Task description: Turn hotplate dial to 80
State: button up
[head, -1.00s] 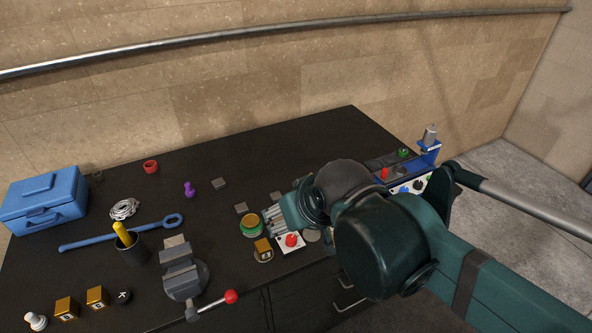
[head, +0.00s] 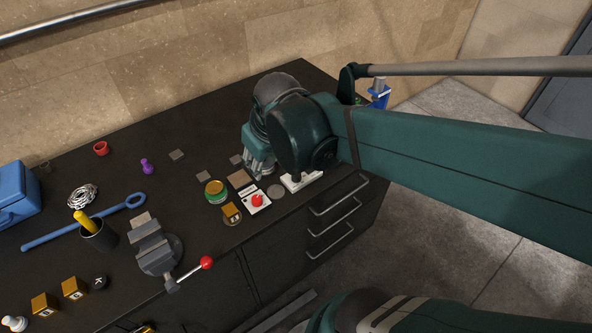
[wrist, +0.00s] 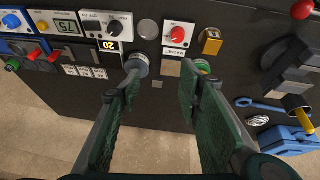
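A white control panel in the wrist view carries a black dial (wrist: 114,27), which I take to be the hotplate dial. Its small yellow display (wrist: 110,44) appears to read 20. In the head view a white panel (head: 301,182) shows partly below my arm. My gripper (wrist: 161,78) is open and empty, with its fingers apart over the table. The left finger is near a grey round-topped object (wrist: 138,64), below and right of the dial. The gripper (head: 259,166) also shows in the head view, its tips partly hidden.
A red knob (wrist: 177,33) sits on a neighbouring white panel, beside a yellow block (wrist: 211,42). A green jar (head: 215,191) stands left of my gripper. A vise (head: 155,248) with a red-tipped handle stands nearer. Another panel with a green display (wrist: 64,27) lies at the wrist view's left.

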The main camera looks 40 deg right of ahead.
jog(key=w+d+f+g+p, duration=0.2)
jog(key=w+d+f, duration=0.15)
jog(key=d, duration=0.25)
jog(key=n+g+p, duration=0.1)
jog(key=g+p, duration=0.1)
send_over(296, 177)
notch_tip(296, 177, down, 5)
jog(key=shift+w+f, duration=0.45)
jog(key=shift+d+f, duration=0.1)
jog(key=shift+f, duration=0.05)
jog(key=shift+f, duration=0.15)
jog(key=shift+d+f, duration=0.2)
jog(key=shift+f, duration=3.5)
